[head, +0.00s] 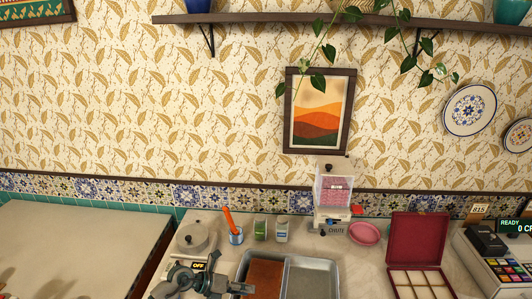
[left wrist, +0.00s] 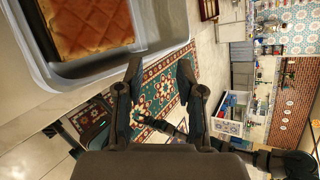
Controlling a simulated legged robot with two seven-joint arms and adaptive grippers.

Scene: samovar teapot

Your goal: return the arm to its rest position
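My left gripper (head: 238,288) is at the bottom of the head view, low and left of the metal tray (head: 310,265), with part of my arm beside it. In the left wrist view its two dark fingers (left wrist: 158,80) stand apart with nothing between them, so it is open and empty. Behind the fingers the wrist view shows the floor and a patterned rug (left wrist: 160,92). The tray's edge (left wrist: 95,75) is at the upper left of that view, beyond the fingers. My right gripper is not seen in the head view.
A brown slab (head: 265,277) lies in the tray.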

